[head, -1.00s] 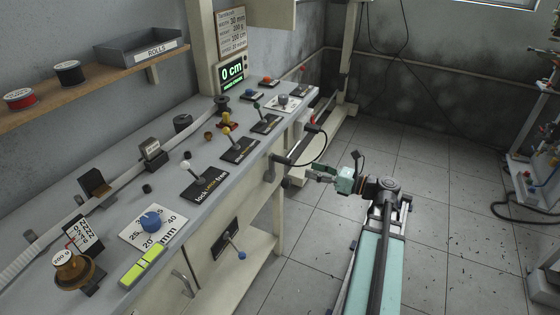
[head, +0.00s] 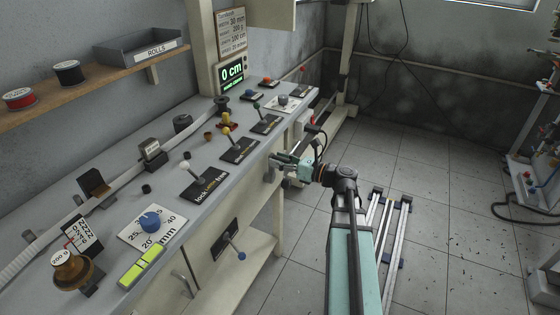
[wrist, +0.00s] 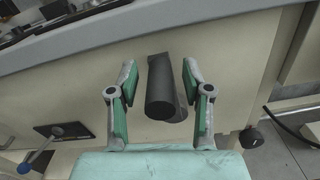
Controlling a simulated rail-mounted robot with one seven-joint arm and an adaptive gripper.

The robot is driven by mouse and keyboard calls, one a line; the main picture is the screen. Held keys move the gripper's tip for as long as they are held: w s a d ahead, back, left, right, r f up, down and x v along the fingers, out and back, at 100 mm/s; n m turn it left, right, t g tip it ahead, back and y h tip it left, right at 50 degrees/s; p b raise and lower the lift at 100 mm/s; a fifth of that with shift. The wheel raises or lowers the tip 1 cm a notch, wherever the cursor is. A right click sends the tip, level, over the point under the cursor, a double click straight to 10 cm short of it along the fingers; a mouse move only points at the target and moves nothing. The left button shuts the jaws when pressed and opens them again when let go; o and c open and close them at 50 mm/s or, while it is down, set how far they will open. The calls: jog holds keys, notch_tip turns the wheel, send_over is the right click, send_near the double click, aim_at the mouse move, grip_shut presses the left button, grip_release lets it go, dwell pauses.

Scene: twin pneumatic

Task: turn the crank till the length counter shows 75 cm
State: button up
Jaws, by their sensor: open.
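The length counter (head: 231,72) stands at the back of the bench and shows 0 cm in green. A dark cylindrical grip, apparently the crank handle (wrist: 162,90), sticks out from the bench's front face in the wrist view. My gripper (wrist: 159,68) is open, with one green-padded finger on each side of the handle and a visible gap to each. In the head view my gripper (head: 280,160) is at the bench's front edge and hides most of the handle.
The bench top (head: 215,210) carries a lock/free lever (head: 205,183), several other levers and a blue dial (head: 150,220). A blue-knobbed lever (head: 240,254) protrudes from the lower front. A dark knob (wrist: 251,138) is right of my gripper. The floor (head: 450,240) beside my rail is clear.

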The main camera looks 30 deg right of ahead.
grip_shut()
jog(key=shift+w+d+r+p, duration=0.1)
jog(key=shift+r+p, duration=0.05)
jog(key=shift+p, duration=0.35)
